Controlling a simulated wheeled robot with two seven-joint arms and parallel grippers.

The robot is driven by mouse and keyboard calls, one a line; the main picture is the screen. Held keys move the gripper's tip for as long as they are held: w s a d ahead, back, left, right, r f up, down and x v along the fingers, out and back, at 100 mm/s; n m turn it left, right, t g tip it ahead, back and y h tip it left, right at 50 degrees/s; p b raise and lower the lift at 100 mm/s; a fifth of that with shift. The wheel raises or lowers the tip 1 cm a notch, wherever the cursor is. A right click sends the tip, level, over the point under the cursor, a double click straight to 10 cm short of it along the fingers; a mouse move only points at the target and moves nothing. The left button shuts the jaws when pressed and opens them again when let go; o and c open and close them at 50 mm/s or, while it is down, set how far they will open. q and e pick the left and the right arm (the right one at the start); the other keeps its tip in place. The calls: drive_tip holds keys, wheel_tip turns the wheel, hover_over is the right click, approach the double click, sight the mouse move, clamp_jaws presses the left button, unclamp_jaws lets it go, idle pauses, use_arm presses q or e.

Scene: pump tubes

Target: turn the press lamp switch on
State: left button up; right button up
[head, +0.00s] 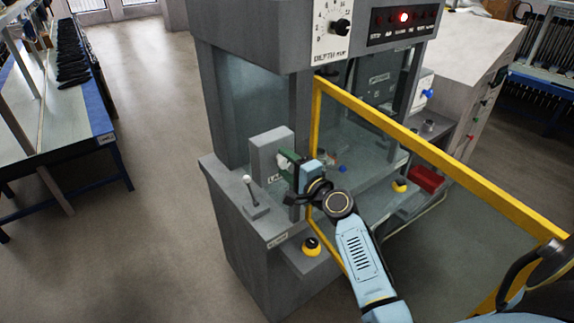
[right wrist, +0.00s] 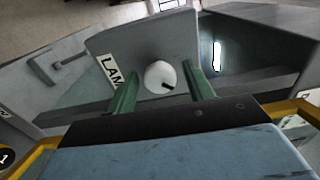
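The lamp switch has a white round knob (right wrist: 160,75) with a small dark mark, on the face of a grey upright plate (head: 265,150) at the press's front left corner. A partly hidden label beginning "LAM" (right wrist: 110,70) is beside it. My right gripper (right wrist: 163,88) is open, with its green fingers on either side of the knob and a visible gap at each side. In the head view the right gripper (head: 287,163) is at the plate and partly covers the knob. My left gripper is not in view.
A yellow frame (head: 400,130) stands close to my right arm. A lever with a pale ball (head: 248,180) stands left of the plate. A yellow-and-black button (head: 311,246) is below. One red indicator (head: 403,17) glows on the upper panel. Open floor lies left of the press.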

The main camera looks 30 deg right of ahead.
drive_tip(key=shift+o, duration=0.2)
drive_tip(key=s+b, duration=0.1)
drive_tip(key=s, duration=0.6)
drive_tip(key=shift+s+d, duration=0.25)
drive_tip(key=shift+d, duration=0.05)
idle(0.3)
drive_tip(key=s+a+f+n+g+b, duration=0.2)
drive_tip(key=s+f+n+g+b, duration=0.15)
drive_tip(key=f, duration=1.05)
drive_tip(key=s+a+f+n+g+b, duration=0.2)
drive_tip(key=s+a+f, duration=0.15)
drive_tip(key=f, duration=1.05)
drive_tip(key=s+a+f+n+g+b, duration=0.2)
drive_tip(key=s+f+g+b, duration=0.15)
drive_tip(key=f, duration=1.15)
drive_tip(key=s+f+n+g+b, duration=0.2)
drive_tip(key=s+f+n, duration=0.2)
drive_tip(key=s+f, duration=0.4)
drive_tip(key=s+a+f+n+g+b, duration=0.1)
drive_tip(key=s+f+n+g+b, duration=0.2)
drive_tip(key=s+f, duration=0.6)
drive_tip(key=s+a+f+n+g+h+b, duration=0.1)
drive_tip(key=s+f+n, duration=0.4)
drive_tip(key=s, duration=1.2)
wheel_tip(320, 180, down, 4)
drive_tip(key=shift+s+a+r+g+b, duration=0.1)
drive_tip(key=shift+s+a+g+b, duration=0.15)
drive_tip(key=shift+g+b, duration=0.65)
